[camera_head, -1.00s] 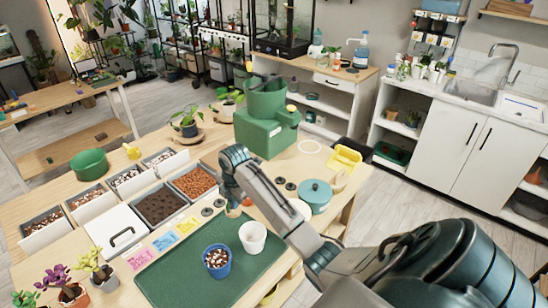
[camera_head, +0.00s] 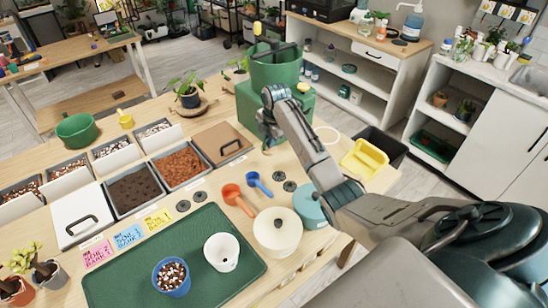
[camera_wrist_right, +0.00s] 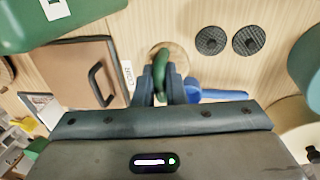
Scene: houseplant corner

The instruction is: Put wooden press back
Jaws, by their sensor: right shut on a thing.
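My right gripper (camera_head: 268,138) is over the wooden table near the front of the green box-shaped stand (camera_head: 300,105). In the right wrist view, its fingers (camera_wrist_right: 162,92) are closed on a green handle (camera_wrist_right: 160,72). A round, pale wooden base shows just behind the handle; together they look like the wooden press. In the head view, the gripper mostly hides it. I cannot tell whether its base touches the table. My left gripper is in neither current view.
A blue scoop (camera_head: 258,183) and an orange scoop (camera_head: 237,200) lie near the gripper. Dark mesh discs (camera_head: 278,176) lie beside them. A brown lidded bin (camera_head: 222,143) stands to the left. A yellow tray (camera_head: 364,160) and a teal pot (camera_head: 310,207) are to the right.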

